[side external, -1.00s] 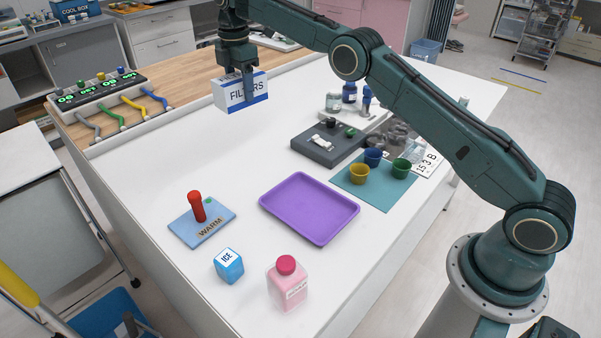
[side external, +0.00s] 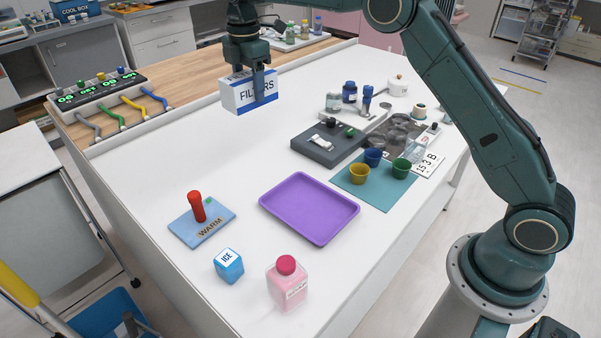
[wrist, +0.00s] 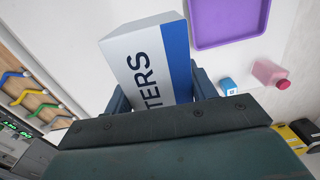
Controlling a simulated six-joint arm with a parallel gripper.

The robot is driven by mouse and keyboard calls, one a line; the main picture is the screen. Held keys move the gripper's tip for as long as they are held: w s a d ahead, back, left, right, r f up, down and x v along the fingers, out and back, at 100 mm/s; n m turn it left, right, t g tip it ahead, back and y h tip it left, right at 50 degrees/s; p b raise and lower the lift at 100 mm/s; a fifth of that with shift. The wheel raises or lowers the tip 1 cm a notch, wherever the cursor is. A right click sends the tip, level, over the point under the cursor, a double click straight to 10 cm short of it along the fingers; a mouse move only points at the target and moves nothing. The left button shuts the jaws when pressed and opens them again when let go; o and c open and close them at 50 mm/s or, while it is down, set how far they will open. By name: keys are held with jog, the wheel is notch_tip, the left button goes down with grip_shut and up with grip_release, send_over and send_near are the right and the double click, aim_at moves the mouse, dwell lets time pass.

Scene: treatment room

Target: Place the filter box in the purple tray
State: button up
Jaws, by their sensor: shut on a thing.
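The filter box (side external: 240,94) is white with a blue band and the word FILTERS. My gripper (side external: 258,86) is shut on it and holds it above the far left part of the white table. In the wrist view the filter box (wrist: 147,58) sits between the fingers, which are partly hidden by it and the gripper body. The purple tray (side external: 268,207) lies flat and empty on the table, nearer the camera and to the right of the box. Part of the tray also shows at the top of the wrist view (wrist: 232,44).
A warm pad (side external: 222,226) with a red-handled item, a blue ice box (side external: 229,266) and a pink bottle (side external: 287,287) stand near the tray. A grey block (side external: 322,149) and a teal mat (side external: 382,194) with cups lie beyond it. The table between box and tray is clear.

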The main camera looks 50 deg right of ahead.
send_over(309, 209)
jog(key=f, duration=0.1)
jog(key=shift+f+n, duration=0.15)
jog(key=shift+n, duration=0.25)
jog(key=shift+f, duration=0.1)
notch_tip(309, 209, down, 16)
jog(key=shift+r, duration=0.2)
dwell(0.6)
jog(key=shift+f, duration=0.1)
jog(key=shift+f, duration=2)
jog(key=shift+f, duration=0.2)
jog(key=o, duration=1)
jog(key=shift+o, duration=0.2)
